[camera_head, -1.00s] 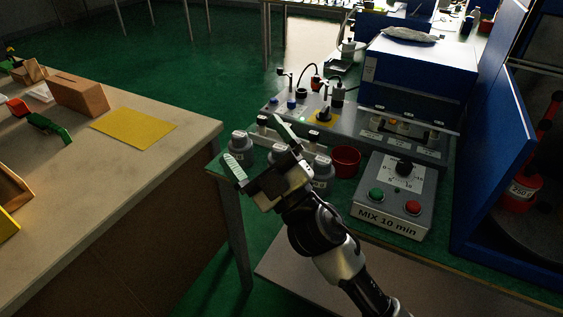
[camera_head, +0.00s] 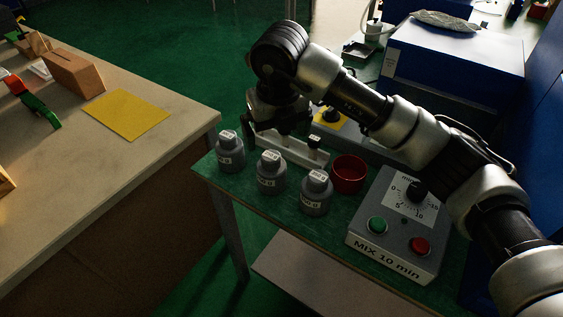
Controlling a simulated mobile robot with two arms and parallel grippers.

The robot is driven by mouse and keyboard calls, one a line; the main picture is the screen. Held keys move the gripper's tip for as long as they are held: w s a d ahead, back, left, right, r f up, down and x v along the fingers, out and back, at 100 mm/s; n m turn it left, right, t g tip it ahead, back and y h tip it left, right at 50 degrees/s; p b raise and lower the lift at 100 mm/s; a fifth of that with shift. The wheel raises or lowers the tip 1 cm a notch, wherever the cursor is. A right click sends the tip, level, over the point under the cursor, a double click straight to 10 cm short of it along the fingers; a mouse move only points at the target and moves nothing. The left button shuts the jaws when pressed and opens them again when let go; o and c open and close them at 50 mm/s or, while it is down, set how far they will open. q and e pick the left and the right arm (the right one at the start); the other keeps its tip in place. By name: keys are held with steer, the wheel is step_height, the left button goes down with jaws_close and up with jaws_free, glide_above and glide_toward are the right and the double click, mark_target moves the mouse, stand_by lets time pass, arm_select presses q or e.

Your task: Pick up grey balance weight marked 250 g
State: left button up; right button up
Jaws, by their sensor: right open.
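Three grey weights with knobbed tops and white labels stand upright in a slanting row on the green bench: a left one (camera_head: 230,155), a middle one (camera_head: 270,178) and a right one (camera_head: 316,197). Their label figures are too small to read surely, so I cannot tell which is marked 250 g. My right gripper (camera_head: 277,128) points down just behind the left and middle weights, above a pale rack. It is open and apart from the weights as far as I see; its fingertips are partly hidden by the gripper body. My left gripper is not in view.
A red cup (camera_head: 349,175) stands right of the weights. A grey control box (camera_head: 397,230) marked "MIX 10 min" is at the bench's front right. The pale rack (camera_head: 296,152) lies behind the weights. A blue machine (camera_head: 455,65) stands behind.

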mark_target(272, 155)
steer(key=shift+s+a+f, duration=0.15)
steer(key=shift+f, duration=0.3)
steer(key=f, duration=0.3)
steer(key=shift+a+f, duration=0.2)
steer(key=shift+f, duration=0.15)
steer(key=f, duration=0.1)
steer(key=w+f, duration=0.1)
steer(key=f, duration=0.3)
steer(key=shift+w+a+f, duration=0.2)
steer(key=shift+a+f, duration=0.05)
steer(key=shift+c, duration=0.4)
steer(key=shift+r, duration=0.1)
steer(key=c, duration=1)
